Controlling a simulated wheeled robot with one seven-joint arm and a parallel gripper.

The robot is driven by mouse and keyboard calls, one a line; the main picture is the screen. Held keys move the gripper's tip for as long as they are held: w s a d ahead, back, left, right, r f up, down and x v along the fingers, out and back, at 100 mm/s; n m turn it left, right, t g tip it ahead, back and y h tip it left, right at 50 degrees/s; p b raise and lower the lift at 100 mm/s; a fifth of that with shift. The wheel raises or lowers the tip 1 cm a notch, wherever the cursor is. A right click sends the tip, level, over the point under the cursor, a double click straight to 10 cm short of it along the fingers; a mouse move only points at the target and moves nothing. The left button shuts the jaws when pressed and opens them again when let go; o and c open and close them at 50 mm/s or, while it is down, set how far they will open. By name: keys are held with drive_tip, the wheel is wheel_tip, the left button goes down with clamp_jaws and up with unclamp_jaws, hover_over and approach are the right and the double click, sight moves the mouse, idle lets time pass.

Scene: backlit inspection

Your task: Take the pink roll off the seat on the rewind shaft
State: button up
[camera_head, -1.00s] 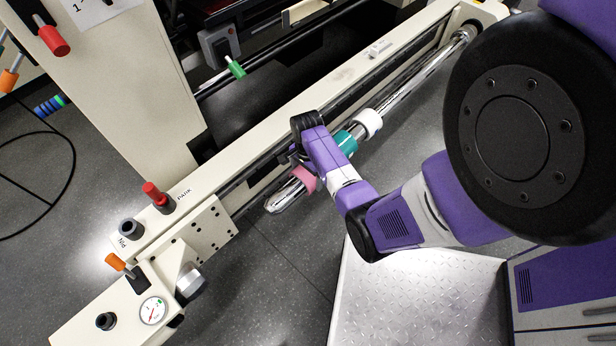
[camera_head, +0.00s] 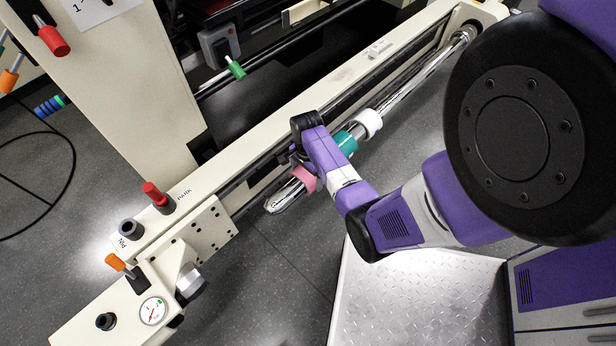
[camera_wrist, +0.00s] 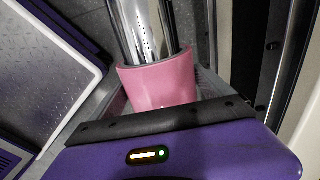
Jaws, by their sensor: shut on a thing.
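The pink roll (camera_head: 304,179) is around the shiny rewind shaft (camera_head: 284,196), close to the shaft's free near end. It also shows in the wrist view (camera_wrist: 158,82), with the chrome shaft (camera_wrist: 147,30) passing through it. My gripper (camera_head: 297,160) is shut on the pink roll. My purple wrist hides part of the roll and the fingertips in the head view. A teal roll (camera_head: 346,143) and a white roll (camera_head: 369,122) sit farther up the same shaft.
The cream machine beam (camera_head: 330,92) runs alongside the shaft. A plate with a red-handled lever (camera_head: 155,194), an orange-handled lever (camera_head: 117,262) and a gauge (camera_head: 152,310) stands at the lower left. Open floor (camera_head: 270,270) lies beyond the shaft's free end.

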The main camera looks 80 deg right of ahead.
sight(280, 196)
drive_tip(key=shift+w+a+p, duration=0.55)
drive_tip(key=shift+w+a, duration=0.5)
drive_tip(key=shift+a, duration=0.7)
drive_tip(key=shift+w+a+p, duration=0.6)
drive_tip(key=shift+w+a, duration=0.45)
drive_tip(key=shift+a, duration=0.65)
drive_tip(key=shift+w+a+p, duration=0.55)
drive_tip(key=shift+w+a, duration=0.5)
drive_tip(key=shift+a, duration=0.7)
drive_tip(key=w+a, duration=0.6)
drive_tip(key=a, duration=0.4)
drive_tip(key=shift+p, duration=0.4)
drive_tip(key=shift+w, duration=0.15)
drive_tip(key=shift+r, duration=0.1)
idle(0.8)
